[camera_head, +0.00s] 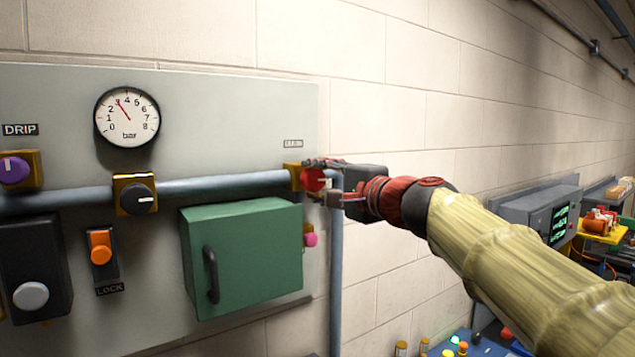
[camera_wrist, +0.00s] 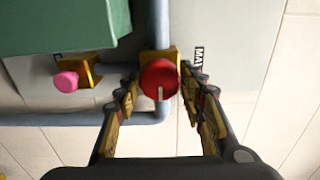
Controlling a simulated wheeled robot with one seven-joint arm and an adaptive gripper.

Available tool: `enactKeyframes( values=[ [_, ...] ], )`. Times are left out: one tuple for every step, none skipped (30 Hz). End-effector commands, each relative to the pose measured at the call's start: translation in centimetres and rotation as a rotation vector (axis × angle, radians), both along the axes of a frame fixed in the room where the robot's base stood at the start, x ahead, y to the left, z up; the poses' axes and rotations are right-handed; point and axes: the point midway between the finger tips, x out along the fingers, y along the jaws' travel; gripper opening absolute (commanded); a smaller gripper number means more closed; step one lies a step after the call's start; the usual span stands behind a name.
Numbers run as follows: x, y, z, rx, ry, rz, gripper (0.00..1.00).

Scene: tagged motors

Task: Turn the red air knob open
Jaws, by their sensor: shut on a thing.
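The red air knob (camera_head: 312,180) sits on a yellow valve body on the pipe, near the right edge of the grey panel. It also shows in the wrist view (camera_wrist: 159,79), with a pale mark on its face pointing down in that picture. My gripper (camera_head: 322,181) comes in from the right, and its fingers are shut on the knob, one on each side. In the wrist view the fingers (camera_wrist: 159,85) flank the knob left and right. The exact contact at the fingertips is hard to see.
A green box (camera_head: 245,255) with a dark handle stands out left of and below the knob. A pink knob (camera_head: 310,240) is just below. A gauge (camera_head: 127,117), a black knob (camera_head: 136,199) and an orange switch (camera_head: 100,247) are further left.

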Motion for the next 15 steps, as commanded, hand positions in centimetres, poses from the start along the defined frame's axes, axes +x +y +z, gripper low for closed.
enactKeyframes(
  values=[
    [0.04, -0.04, -0.04, 0.005, 0.003, -0.001, 0.14],
    [0.04, -0.04, -0.05, 0.007, 0.004, -0.001, 0.14],
    [0.04, -0.04, -0.04, 0.008, 0.006, -0.001, 0.14],
    [0.04, -0.04, -0.05, 0.010, 0.007, -0.001, 0.14],
    [0.04, -0.04, -0.05, 0.011, 0.007, -0.001, 0.14],
    [0.04, -0.04, -0.05, 0.011, 0.007, -0.001, 0.14],
    [0.04, -0.04, -0.06, 0.011, 0.007, -0.001, 0.14],
    [0.04, -0.04, -0.06, 0.011, 0.007, -0.001, 0.14],
    [0.04, -0.04, -0.05, 0.011, 0.007, -0.001, 0.14],
    [0.04, -0.04, -0.06, 0.011, 0.007, -0.001, 0.14],
    [0.04, -0.03, -0.06, 0.010, 0.008, -0.001, 0.14],
    [0.04, -0.04, -0.06, 0.011, 0.007, -0.001, 0.14],
    [0.04, -0.03, -0.06, 0.010, 0.008, -0.001, 0.14],
    [0.04, -0.03, -0.06, 0.010, 0.008, -0.001, 0.14],
    [0.04, -0.04, -0.06, 0.010, 0.008, -0.001, 0.42]
  ],
)
